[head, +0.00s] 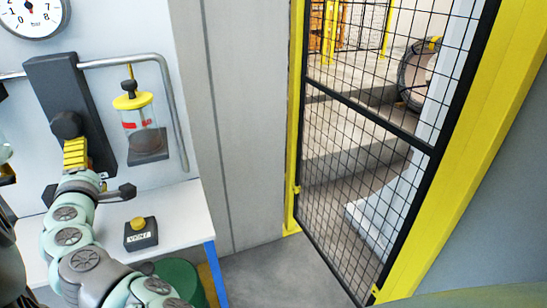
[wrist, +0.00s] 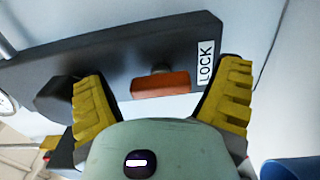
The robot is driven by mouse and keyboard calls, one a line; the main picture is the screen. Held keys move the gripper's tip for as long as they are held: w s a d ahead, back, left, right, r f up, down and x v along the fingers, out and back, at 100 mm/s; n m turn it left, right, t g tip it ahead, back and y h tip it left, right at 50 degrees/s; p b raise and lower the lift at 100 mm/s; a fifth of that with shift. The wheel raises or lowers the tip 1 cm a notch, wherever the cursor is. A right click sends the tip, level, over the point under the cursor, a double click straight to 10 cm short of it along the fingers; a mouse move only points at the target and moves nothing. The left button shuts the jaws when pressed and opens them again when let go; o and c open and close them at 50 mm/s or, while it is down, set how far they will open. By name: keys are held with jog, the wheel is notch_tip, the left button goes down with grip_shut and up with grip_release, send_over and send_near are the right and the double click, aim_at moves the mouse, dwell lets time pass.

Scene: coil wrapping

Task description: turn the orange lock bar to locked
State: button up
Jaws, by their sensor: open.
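The orange lock bar (wrist: 160,85) shows in the wrist view, on a round dark pivot on the dark panel (wrist: 120,58). It lies nearly level across that picture, with its right end pointing toward the white LOCK label (wrist: 206,62). My gripper (wrist: 163,76) is open. Its yellow fingers stand to either side of the bar, with a gap at each side. In the head view my gripper (head: 76,152) is at the lower part of the dark panel (head: 62,90) and hides the bar.
A pipe (head: 130,60) runs along the wall to a yellow-capped glass jar (head: 137,115) right of the panel. A VENT button box (head: 140,233) stands on the white bench (head: 185,220). A gauge (head: 30,15) is above. A yellow-framed mesh gate (head: 365,125) stands farther right.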

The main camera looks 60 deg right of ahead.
jog(key=v, duration=1.2)
dwell(0.3)
